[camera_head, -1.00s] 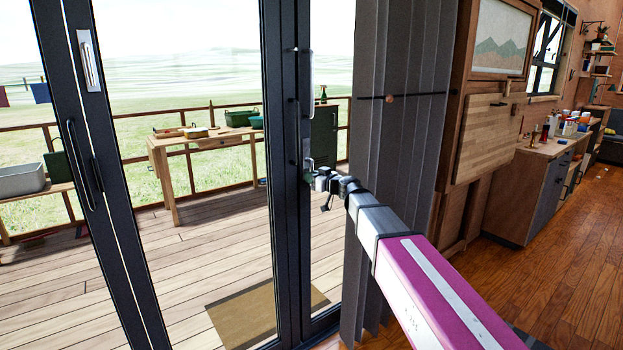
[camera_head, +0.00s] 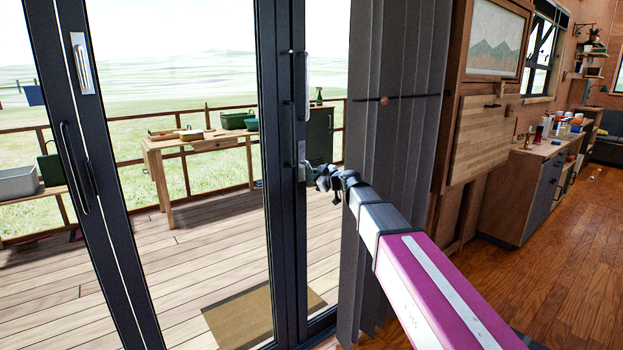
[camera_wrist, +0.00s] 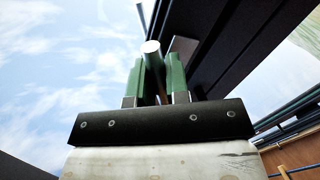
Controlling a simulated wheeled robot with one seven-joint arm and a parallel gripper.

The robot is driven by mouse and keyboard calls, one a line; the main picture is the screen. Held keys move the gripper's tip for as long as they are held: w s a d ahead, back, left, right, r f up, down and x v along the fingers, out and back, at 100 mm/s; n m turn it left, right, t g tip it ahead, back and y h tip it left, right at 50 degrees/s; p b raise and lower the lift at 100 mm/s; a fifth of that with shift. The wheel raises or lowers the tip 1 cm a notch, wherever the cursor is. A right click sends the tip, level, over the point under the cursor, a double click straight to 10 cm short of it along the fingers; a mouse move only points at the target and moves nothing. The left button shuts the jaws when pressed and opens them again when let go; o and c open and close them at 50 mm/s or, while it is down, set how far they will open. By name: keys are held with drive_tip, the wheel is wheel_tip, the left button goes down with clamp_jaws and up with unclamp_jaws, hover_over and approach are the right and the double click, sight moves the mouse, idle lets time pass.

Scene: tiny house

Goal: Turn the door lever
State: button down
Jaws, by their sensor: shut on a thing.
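The door lever shows as a round silver bar (camera_wrist: 152,48) in the wrist view, between the two green fingers of my gripper (camera_wrist: 156,72). The fingers are shut on it, one on each side. In the head view my gripper (camera_head: 309,180) is at the dark frame of the glass door (camera_head: 283,250), just below a small silver lock plate (camera_head: 301,152). The fingertips and lever are small and partly hidden there, so I cannot tell the lever's angle. The door looks shut.
A grey pleated curtain (camera_head: 385,150) hangs close to the right of my gripper. Another tall door handle (camera_head: 70,165) is at the left. Outside are a deck, a wooden table (camera_head: 160,150) and a mat (camera_head: 235,318). Wooden floor is clear at the right.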

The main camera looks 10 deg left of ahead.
idle(0.3)
drive_tip(key=c, duration=1.1)
unclamp_jaws()
drive_tip(key=shift+d, duration=0.15)
drive_tip(key=v, duration=1)
drive_tip(key=shift+s+d+r, duration=0.15)
drive_tip(key=shift+s+d, duration=0.05)
drive_tip(key=shift+d, duration=0.1)
